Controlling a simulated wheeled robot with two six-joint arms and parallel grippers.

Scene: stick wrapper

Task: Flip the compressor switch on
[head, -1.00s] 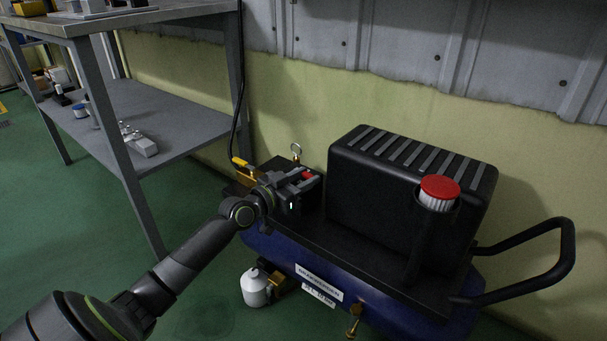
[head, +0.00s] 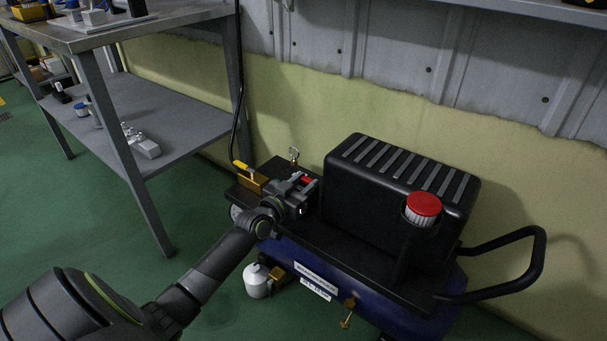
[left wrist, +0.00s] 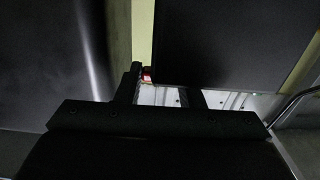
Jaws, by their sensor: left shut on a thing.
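The compressor (head: 390,190) stands by the wall, with a black motor housing, a red-topped filter and a blue tank. The red switch (head: 305,181) sits on a dark box left of the housing. It also shows as a small red patch in the left wrist view (left wrist: 147,75). My left gripper (head: 304,184) is at the switch, its fingers shut on it. In the left wrist view the gripper fingers (left wrist: 160,92) are dark, and the contact is hard to make out. The switch's position cannot be told. My right gripper is not in view.
A brass valve with a yellow lever (head: 247,172) and a ring-topped fitting (head: 294,156) are close to my left gripper. A grey metal table (head: 150,110) stands at the left. A black handle (head: 535,260) sticks out at the right. Green floor is clear in front.

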